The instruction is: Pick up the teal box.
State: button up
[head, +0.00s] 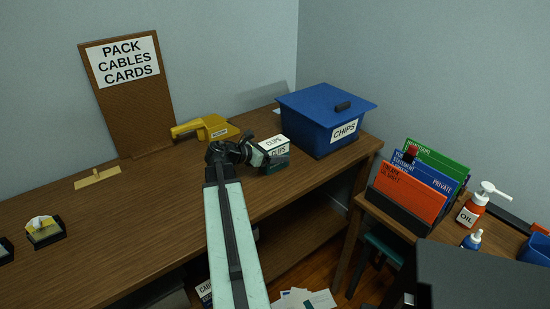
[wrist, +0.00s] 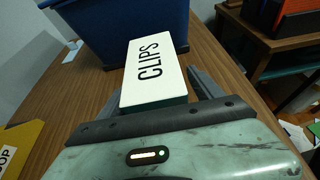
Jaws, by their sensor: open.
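The teal box (head: 273,144), with a white top marked CLIPS, sits on the wooden desk just left of the blue bin. My gripper (head: 264,157) is at the box, reaching in from the left. In the wrist view the box (wrist: 156,72) stands between the open fingers of my gripper (wrist: 160,98). The lower part of the box is hidden by my gripper.
A lidded blue bin (head: 330,118) marked CHIPS stands close behind the box. A yellow tool (head: 206,128) lies to the left, near a brown board (head: 128,95). The desk's left half is mostly clear.

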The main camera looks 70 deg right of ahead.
jog(key=c, duration=1.6)
notch_tip(320, 180, up, 10)
jog(key=p, duration=1)
jog(key=shift+r, duration=0.15)
